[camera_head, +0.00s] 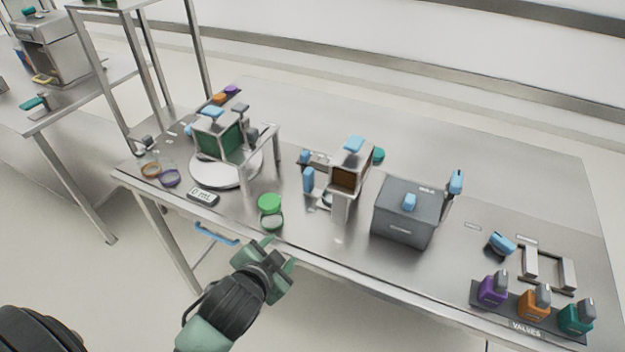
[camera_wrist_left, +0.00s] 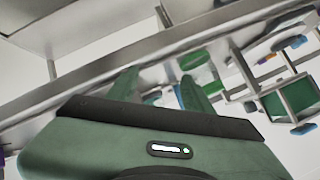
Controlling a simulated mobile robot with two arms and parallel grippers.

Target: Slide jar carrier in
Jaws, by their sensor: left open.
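A green-lidded clear jar (camera_head: 271,220) stands near the front edge of the steel table (camera_head: 330,255). Which part is the jar carrier I cannot tell for sure. A blue handle (camera_head: 216,233) sticks out below the table's front edge, left of the jar. My left gripper (camera_head: 279,253) is open and empty, just in front of the table edge by the jar. In the left wrist view its two green fingers (camera_wrist_left: 158,85) point at the table edge, with a green lid (camera_wrist_left: 194,59) beyond them. My right gripper is not in view.
A round white plate under a green-panelled frame (camera_head: 220,138) stands behind the jar. A brown-fronted device (camera_head: 348,178), a grey box (camera_head: 409,212) and a valve rack (camera_head: 530,325) stand to the right. The table's back right is clear.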

